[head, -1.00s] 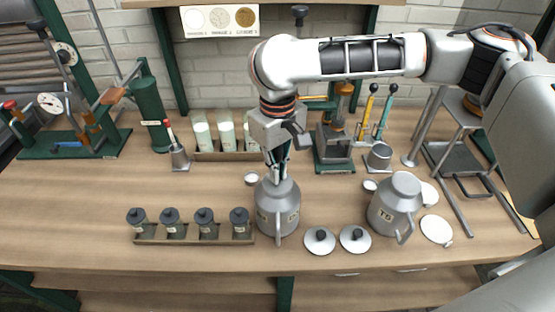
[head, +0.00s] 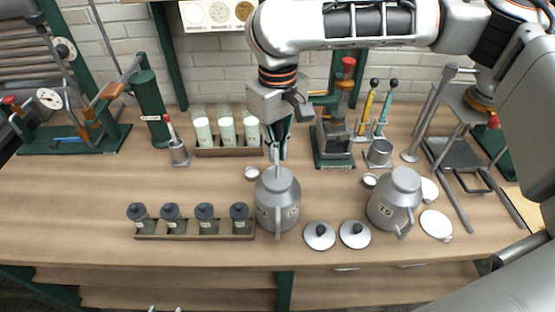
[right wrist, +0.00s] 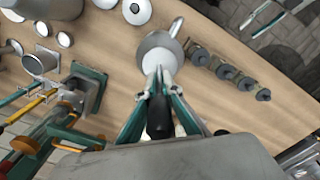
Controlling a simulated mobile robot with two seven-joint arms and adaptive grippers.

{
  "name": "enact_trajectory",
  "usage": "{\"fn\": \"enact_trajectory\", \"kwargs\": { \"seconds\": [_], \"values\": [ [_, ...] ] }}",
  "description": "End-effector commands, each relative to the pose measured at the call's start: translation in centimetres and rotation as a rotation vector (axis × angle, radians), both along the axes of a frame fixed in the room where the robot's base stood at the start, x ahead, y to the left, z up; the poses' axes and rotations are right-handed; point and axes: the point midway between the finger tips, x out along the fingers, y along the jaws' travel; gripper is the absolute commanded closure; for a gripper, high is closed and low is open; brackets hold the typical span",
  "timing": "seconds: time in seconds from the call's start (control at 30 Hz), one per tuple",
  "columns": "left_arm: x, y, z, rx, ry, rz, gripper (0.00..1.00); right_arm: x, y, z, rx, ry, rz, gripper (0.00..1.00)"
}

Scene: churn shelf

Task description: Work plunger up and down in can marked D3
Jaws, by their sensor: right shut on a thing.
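The grey metal can (head: 268,203) stands upright on the bench, its label too small to read surely. A pale plunger rod (head: 277,177) comes up out of its neck. My right gripper (head: 277,143) is above the can and shut on the plunger. In the right wrist view the plunger's dark handle (right wrist: 160,118) lies between the teal fingers (right wrist: 158,91), and the pale rod runs into the can (right wrist: 151,44). The can's inside is hidden. Two small pale tips at the bottom edge of the head view look like my left gripper (head: 165,309); their state is unclear.
A second can marked T5 (head: 385,212) stands to the right, with two knobbed lids (head: 320,236) (head: 355,235) between. A rack of dark-capped jars (head: 190,237) is close at left. A bottle rack (head: 228,152) and a green press (head: 334,160) stand behind.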

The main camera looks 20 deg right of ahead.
Motion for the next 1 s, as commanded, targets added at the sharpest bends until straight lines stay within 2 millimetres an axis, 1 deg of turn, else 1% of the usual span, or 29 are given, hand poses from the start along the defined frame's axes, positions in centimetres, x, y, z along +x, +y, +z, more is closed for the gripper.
{"fn": "enact_trajectory", "kwargs": {
  "seconds": [0.03,0.13,0.47,0.57,1.0],
  "values": [
    [0.0,0.0,0.0,0.0,-0.001,0.0,0.6,0.0,0.0,0.6,0.0,-0.001,0.0,1.0],
    [0.1,0.0,0.0,0.001,-0.001,-0.001,0.6,0.0,0.0,1.1,-0.001,-0.001,0.001,1.0],
    [0.0,0.4,0.0,0.01,-0.002,-0.008,0.6,0.0,0.0,1.2,0.0,0.001,0.001,1.0],
    [0.0,0.5,0.0,0.013,-0.001,-0.01,0.6,-0.1,0.0,0.5,-0.001,0.002,0.001,1.0],
    [0.0,0.4,0.0,0.01,-0.002,-0.008,0.6,-0.1,0.0,-4.6,-0.001,0.003,0.0,1.0]
  ]
}}
